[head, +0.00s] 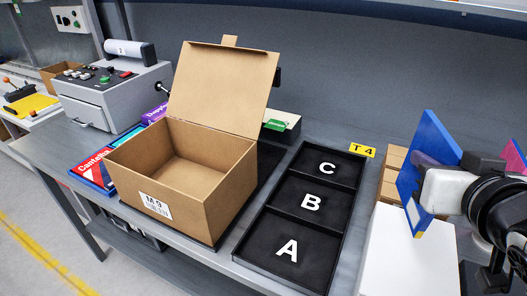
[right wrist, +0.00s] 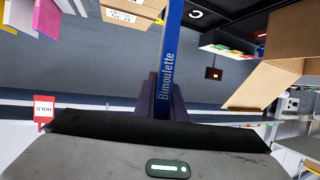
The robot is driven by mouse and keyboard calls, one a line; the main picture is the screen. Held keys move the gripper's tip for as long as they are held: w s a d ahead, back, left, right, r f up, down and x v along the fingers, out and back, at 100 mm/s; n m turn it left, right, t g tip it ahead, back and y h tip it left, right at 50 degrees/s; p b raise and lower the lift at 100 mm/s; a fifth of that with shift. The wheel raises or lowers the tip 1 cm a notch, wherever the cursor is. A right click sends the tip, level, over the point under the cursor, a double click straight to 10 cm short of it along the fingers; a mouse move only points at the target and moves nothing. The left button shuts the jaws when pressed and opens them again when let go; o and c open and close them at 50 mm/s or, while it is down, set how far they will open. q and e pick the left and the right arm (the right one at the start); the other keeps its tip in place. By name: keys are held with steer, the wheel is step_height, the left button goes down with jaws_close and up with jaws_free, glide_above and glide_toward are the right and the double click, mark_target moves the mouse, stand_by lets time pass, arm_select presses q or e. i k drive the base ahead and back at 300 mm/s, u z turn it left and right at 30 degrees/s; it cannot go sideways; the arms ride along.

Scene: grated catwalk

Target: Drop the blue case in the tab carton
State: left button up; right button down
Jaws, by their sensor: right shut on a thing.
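The blue case (head: 425,150) is a thin, upright blue box at the right of the head view. My right gripper (head: 426,188) is shut on it and holds it up, right of the tray. In the right wrist view the case (right wrist: 171,50) stands edge-on between the fingers (right wrist: 160,95), with "Bimoulette" on its edge. The tab carton (head: 205,190) is a brown box on the bench, left of the tray, labelled "M-9". Its lid, with a small tab on top, stands raised at the back, and the visible inside is empty. My left gripper is out of view.
A black tray (head: 240,258) with compartments A, B and C lies between the carton and my right gripper. A grey machine (head: 110,95) stands at the left. Flat boxes (head: 92,172) lie beside the carton. A white surface (head: 400,260) lies below the held case.

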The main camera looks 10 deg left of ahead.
mark_target(196, 193)
steer(key=z, duration=1.65)
steer(key=k, duration=1.7)
steer(key=u, duration=2.15)
steer(key=i, duration=1)
steer(key=z, duration=0.05)
